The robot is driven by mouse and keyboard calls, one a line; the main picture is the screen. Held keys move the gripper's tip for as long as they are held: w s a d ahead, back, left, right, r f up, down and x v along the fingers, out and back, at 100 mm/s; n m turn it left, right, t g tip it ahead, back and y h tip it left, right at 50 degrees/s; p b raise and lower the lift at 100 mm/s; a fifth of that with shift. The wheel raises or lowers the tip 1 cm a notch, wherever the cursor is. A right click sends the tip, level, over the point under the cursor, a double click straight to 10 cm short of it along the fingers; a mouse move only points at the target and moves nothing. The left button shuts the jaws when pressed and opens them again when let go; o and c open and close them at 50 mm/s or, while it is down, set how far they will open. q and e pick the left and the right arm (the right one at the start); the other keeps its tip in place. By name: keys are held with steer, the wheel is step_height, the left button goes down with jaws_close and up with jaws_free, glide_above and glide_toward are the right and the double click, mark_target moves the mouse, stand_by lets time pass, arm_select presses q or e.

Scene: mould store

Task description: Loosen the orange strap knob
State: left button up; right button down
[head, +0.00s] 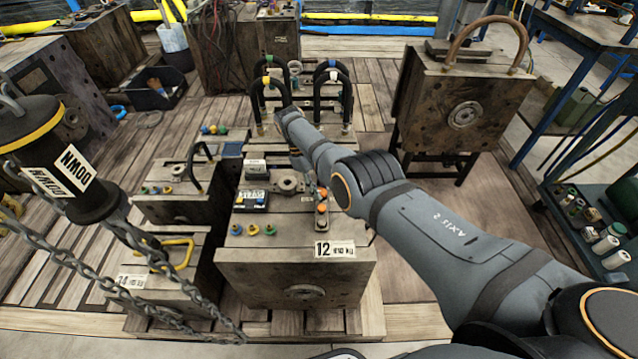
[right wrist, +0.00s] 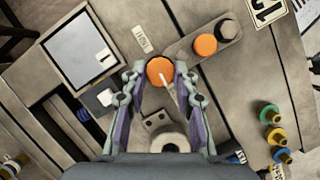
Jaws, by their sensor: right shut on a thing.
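The orange knob (right wrist: 158,69) with a white line on its top sits between the fingertips of my right gripper (right wrist: 161,80) in the right wrist view. The fingers are shut on its sides. A second orange knob (right wrist: 205,45) stands apart, beside a black knob (right wrist: 228,28) on a grey strap plate (right wrist: 184,52). That second orange knob also shows in the head view (head: 321,208), on top of the mould marked 12 (head: 290,265). My right forearm covers part of the mould top in the head view. My left gripper is not in view.
A metal ring (head: 288,183) and small coloured knobs (head: 253,229) are on the same mould top. Black lifting handles (head: 268,100) stand behind it. A chain hoist (head: 95,200) hangs at the left. Another mould (head: 460,95) stands at the back right.

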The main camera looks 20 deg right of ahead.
steer(key=shift+s+f, duration=0.1)
stand_by(0.3)
steer(key=c, duration=1)
jaws_free()
